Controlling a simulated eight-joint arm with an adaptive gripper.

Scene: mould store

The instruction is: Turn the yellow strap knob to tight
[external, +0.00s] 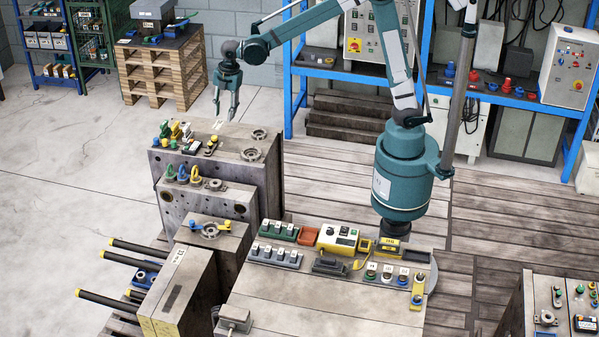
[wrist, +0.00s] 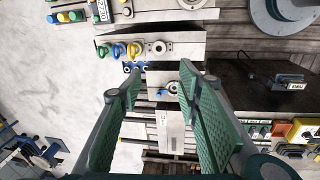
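My gripper (external: 226,112) hangs above the back mould block (external: 265,175), apart from it. In the wrist view my gripper (wrist: 158,80) has its two green-padded fingers wide apart, with nothing held between them. A small yellow strap with a dark knob (external: 211,145) lies on top of that block, below and left of the fingers. Another yellow strap (external: 417,291) with small knobs lies at the right end of the bench. I cannot tell for sure which one carries the strap knob, nor read either knob's setting.
Coloured posts (external: 172,133) stand on the back block. Green, blue and yellow rings (external: 183,174) stand on the lower block, also in the wrist view (wrist: 119,50). Black rods (external: 128,246) stick out left.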

